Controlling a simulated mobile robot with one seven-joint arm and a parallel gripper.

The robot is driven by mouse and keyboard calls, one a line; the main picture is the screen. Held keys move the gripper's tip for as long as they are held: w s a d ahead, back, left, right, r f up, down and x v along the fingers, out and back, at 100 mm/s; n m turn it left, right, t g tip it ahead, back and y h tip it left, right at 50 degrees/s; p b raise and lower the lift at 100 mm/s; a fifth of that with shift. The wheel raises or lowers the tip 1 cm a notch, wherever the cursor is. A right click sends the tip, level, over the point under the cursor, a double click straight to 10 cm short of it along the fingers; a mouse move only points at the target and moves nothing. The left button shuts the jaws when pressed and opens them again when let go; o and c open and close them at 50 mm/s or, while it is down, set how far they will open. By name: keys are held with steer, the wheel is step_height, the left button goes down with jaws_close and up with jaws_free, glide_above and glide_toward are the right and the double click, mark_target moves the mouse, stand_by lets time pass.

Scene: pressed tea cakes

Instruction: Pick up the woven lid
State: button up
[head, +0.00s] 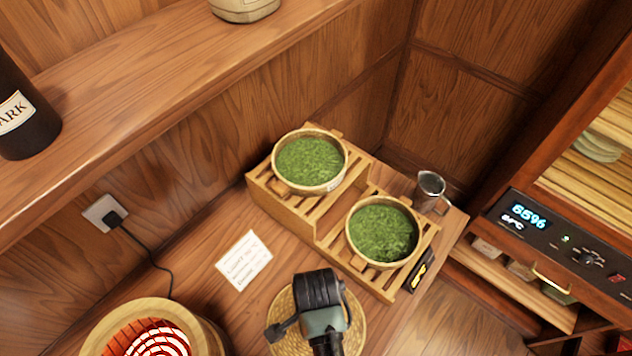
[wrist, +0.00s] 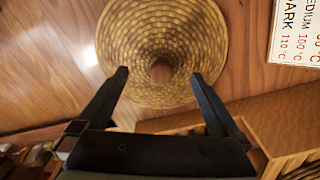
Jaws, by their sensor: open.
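The woven lid (wrist: 203,48) is a round, tan woven disc with a darker round spot at its middle. It lies on the wooden counter, and in the head view the woven lid (head: 284,322) is largely hidden under my arm. My gripper (wrist: 159,75) is open, with its two fingers spread over the near part of the lid and the middle spot between the fingertips. The fingers look empty. I cannot tell whether the fingertips touch the lid.
A stepped slatted rack (head: 290,226) holds two bowls of green leaves, one bowl (head: 310,187) higher and one bowl (head: 383,262) lower. A glowing round heater (head: 95,340) stands left of the lid. A printed card (head: 243,260) lies behind it. A metal cup (head: 430,186) stands at the right.

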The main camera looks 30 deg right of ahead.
steer(key=shift+w+f, duration=0.15)
steer(key=shift+f, duration=1.45)
steer(key=c, duration=1.6)
